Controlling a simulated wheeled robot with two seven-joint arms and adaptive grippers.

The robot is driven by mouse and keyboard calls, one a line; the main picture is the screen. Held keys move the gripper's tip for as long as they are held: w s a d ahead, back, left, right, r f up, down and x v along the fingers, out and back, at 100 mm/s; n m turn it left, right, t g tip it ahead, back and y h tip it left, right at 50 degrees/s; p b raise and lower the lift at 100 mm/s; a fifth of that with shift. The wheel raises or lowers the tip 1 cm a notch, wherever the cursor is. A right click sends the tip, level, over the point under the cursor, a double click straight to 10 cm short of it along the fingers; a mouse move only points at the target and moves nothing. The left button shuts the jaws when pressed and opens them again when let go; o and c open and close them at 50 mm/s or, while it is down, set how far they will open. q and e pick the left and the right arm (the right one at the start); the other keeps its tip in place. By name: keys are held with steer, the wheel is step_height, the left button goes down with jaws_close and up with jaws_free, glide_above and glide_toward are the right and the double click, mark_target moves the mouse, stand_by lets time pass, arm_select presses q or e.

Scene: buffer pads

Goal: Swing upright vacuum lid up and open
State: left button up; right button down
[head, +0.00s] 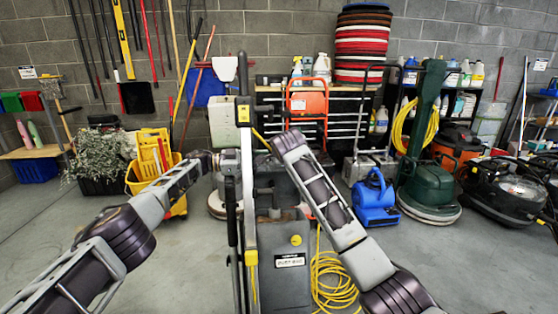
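A grey upright vacuum (289,276) stands in the middle of the head view, in front of me. It has a yellow round knob, a white label and a tall handle column. Its lid cannot be told apart clearly from the rest of the body. My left gripper (213,162) is at the far end of the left arm, just left of the handle column. It is small and dark, and its finger opening cannot be made out. My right arm reaches in from the lower right and ends near the upper body of the vacuum. Its fingers cannot be made out there.
A yellow cord (333,281) lies coiled on the floor right of the vacuum. A blue blower (375,203) and a green floor machine (429,196) stand to the right. A yellow mop bucket (146,178) stands at left. Open floor lies at both sides.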

arm_select(q)
steer(key=shift+r, duration=0.5)
steer(key=shift+s+a+f, duration=0.15)
steer(key=shift+s+a, duration=0.25)
steer(key=shift+a, duration=1.55)
steer(key=shift+s+a+f, duration=0.2)
steer(key=shift+s+a, duration=0.15)
steer(key=shift+a, duration=1.65)
steer(key=shift+s+a+f, duration=0.15)
steer(key=shift+s+a, duration=0.25)
steer(key=shift+a, duration=1.55)
